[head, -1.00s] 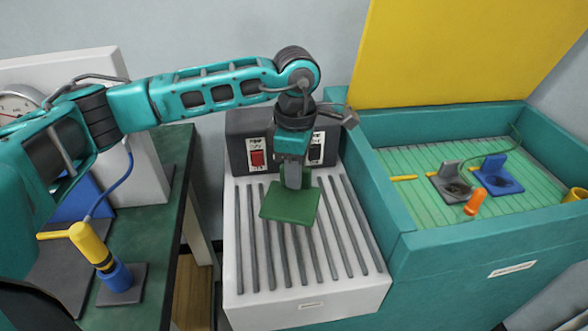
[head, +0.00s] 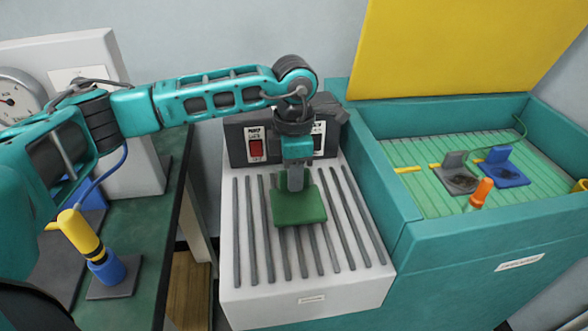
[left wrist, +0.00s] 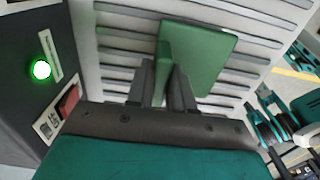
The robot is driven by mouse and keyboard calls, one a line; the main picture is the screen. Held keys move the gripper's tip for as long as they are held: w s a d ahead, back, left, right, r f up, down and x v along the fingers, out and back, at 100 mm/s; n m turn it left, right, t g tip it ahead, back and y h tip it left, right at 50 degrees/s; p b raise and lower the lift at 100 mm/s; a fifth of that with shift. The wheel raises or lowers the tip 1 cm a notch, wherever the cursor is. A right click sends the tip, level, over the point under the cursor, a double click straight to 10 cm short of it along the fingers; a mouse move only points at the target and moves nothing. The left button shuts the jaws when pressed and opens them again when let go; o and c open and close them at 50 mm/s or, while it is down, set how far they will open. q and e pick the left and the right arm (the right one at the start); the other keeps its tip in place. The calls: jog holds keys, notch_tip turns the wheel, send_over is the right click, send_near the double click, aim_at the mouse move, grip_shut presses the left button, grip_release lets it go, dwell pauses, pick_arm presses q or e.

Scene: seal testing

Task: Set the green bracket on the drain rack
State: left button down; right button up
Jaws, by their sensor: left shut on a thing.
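The green bracket (head: 299,208) has a flat plate and an upright flange. My left gripper (head: 296,182) points down and is shut on the flange. The plate is over the middle of the drain rack (head: 262,300), a white unit with grey bars. I cannot tell whether the plate touches the bars or hangs just above them. In the left wrist view, the bracket (left wrist: 206,58) sits between the fingers of my left gripper (left wrist: 168,82), with the rack's bars (left wrist: 122,50) behind it.
A dark switch box (head: 237,140) with a red switch stands at the rack's back edge. Right of the rack is a teal tank (head: 420,240) with grey and blue brackets inside and a raised yellow lid (head: 450,45). A yellow-and-blue tool (head: 85,240) stands on the left bench. The bars around the bracket are clear.

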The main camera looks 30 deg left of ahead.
dwell(0.4)
pick_arm(q)
jog(key=shift+f+b, duration=0.6)
jog(key=shift+f, duration=0.15)
dwell(0.4)
jog(key=c, duration=0.9)
grip_release()
jog(key=shift+f, duration=0.1)
jog(key=shift+r+p, duration=2.05)
jog(key=shift+r, duration=1.05)
jog(key=shift+s+f, duration=0.1)
jog(key=shift+s, duration=0.05)
